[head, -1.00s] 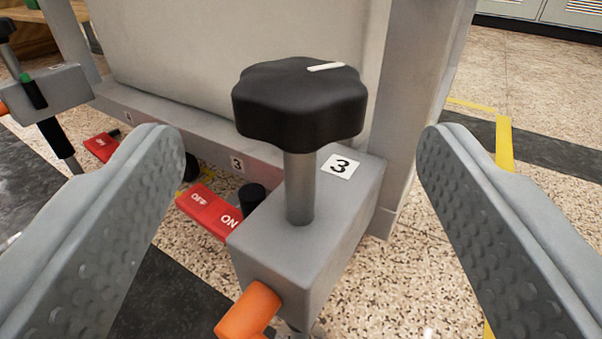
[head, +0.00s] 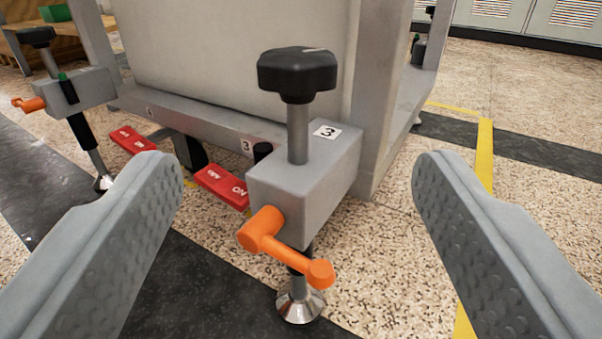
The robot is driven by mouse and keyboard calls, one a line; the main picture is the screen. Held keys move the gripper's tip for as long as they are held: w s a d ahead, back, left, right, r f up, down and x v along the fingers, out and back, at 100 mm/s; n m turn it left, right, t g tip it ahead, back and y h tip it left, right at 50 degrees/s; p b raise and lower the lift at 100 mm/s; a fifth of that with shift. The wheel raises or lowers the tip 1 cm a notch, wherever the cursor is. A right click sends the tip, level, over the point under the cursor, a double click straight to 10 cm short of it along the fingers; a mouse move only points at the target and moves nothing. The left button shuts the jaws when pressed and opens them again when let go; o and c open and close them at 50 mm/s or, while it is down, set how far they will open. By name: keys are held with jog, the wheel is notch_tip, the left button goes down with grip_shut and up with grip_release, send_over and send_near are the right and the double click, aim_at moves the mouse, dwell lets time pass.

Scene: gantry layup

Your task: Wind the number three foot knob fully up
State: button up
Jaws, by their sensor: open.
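The number three foot knob (head: 297,76) is a black lobed knob with a white mark on top. It sits on a grey spindle that stands well out of a grey block (head: 303,180) labelled 3. An orange lever (head: 285,250) is on the front of the block. Below it, the metal foot (head: 300,305) shows near or on the speckled floor; I cannot tell whether it touches. My gripper (head: 297,175) is open and empty, with a finger at each side of the picture. The knob is between and beyond the fingers, touching neither.
A red ON/OFF pedal (head: 222,187) is left of the block, with another red pedal (head: 132,139) farther left. A second foot block (head: 70,92) with its own knob and orange lever stands at the left. Open floor (head: 420,275) with a yellow line lies to the right.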

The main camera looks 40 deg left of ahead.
jog(key=m+t+h, duration=0.2)
jog(key=m+h, duration=1)
jog(key=h, duration=0.6)
send_near(319, 50)
jog(key=x, duration=0.6)
jog(key=f+x, duration=0.1)
jog(key=x, duration=0.3)
jog(key=c, duration=1)
